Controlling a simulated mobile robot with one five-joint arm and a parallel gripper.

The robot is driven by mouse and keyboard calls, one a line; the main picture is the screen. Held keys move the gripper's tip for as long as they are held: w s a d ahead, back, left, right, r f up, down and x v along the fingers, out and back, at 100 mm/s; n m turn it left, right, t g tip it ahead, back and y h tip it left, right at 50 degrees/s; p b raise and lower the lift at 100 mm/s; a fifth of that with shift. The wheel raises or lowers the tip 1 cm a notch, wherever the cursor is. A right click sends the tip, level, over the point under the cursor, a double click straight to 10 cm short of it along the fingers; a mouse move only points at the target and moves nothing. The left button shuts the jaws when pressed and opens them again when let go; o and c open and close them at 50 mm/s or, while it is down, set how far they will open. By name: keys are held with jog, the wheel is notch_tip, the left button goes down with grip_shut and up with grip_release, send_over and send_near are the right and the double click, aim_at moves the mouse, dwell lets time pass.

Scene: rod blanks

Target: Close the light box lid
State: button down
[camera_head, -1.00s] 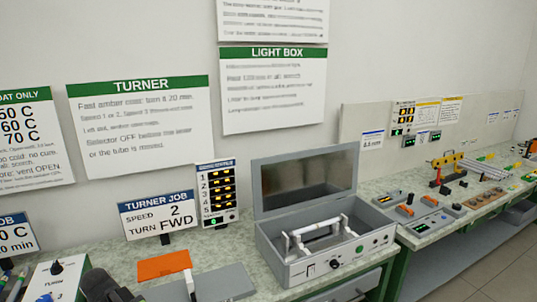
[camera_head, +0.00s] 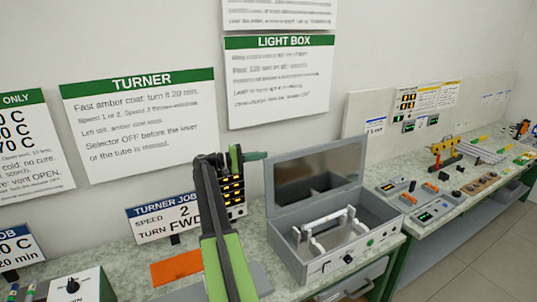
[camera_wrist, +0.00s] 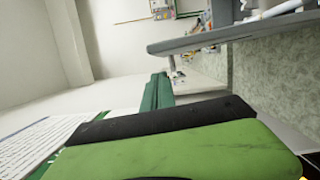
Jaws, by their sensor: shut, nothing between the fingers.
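The light box (camera_head: 330,267) is a grey case on the bench with its lid (camera_head: 318,150) standing open at the back, tilted up, dark panel facing forward. A white cradle frame (camera_head: 323,230) sits inside. My gripper (camera_head: 256,155) is raised at the lid's upper left corner, its tips pointing right; it is shut and empty. I cannot tell whether it touches the lid. In the wrist view the green fingers (camera_wrist: 157,92) show beyond my green link, and a grey slab, apparently part of the light box (camera_wrist: 215,38), lies just to their right.
The turner job sign (camera_head: 165,218) and a numbered indicator panel (camera_head: 233,190) stand left of the box, the panel partly hidden by my arm. An orange plate (camera_head: 177,267) lies on the bench. A second bench (camera_head: 455,200) with devices is at the right. The wall is close behind.

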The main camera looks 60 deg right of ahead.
jog(key=x, duration=0.8)
jog(key=shift+s+d, duration=0.2)
jog(key=shift+s, duration=0.05)
jog(key=shift+s, duration=0.1)
